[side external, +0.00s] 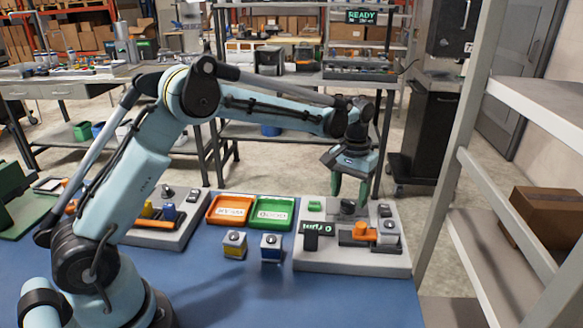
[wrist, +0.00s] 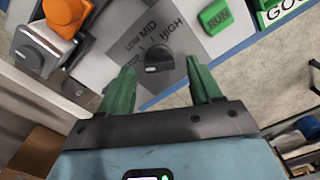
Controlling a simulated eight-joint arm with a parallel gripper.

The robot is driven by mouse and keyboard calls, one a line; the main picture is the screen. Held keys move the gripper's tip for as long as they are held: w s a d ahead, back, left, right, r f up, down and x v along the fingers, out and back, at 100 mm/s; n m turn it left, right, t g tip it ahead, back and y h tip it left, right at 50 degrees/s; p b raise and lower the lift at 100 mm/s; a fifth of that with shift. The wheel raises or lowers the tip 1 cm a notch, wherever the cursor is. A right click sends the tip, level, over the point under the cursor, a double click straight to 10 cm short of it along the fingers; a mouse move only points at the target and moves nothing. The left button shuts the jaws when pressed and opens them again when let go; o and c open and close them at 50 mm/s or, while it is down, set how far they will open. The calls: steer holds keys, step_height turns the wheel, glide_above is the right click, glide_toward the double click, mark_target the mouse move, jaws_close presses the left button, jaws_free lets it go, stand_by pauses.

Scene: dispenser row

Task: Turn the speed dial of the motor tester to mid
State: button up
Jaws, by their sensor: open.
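The motor tester (side external: 350,263) is a light grey station at the right of the blue table. Its speed dial (wrist: 158,60) is a dark round knob on a grey plate marked STOP, LOW, MID and HIGH. A small white mark on the knob lies at its left side, toward STOP. The dial also shows in the side view (side external: 347,207). My gripper (wrist: 160,66) is open, with one green finger on each side of the dial; contact cannot be told. In the side view my gripper (side external: 349,191) points down just above the dial.
A green RUN button (wrist: 214,16) sits beside the dial plate. An orange clamp (wrist: 66,15) is on the tester's other side. A sign (side external: 361,17) reads READY.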

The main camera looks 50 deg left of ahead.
steer(key=shift+f, duration=0.7)
steer(key=c, duration=1)
steer(key=shift+c, duration=0.2)
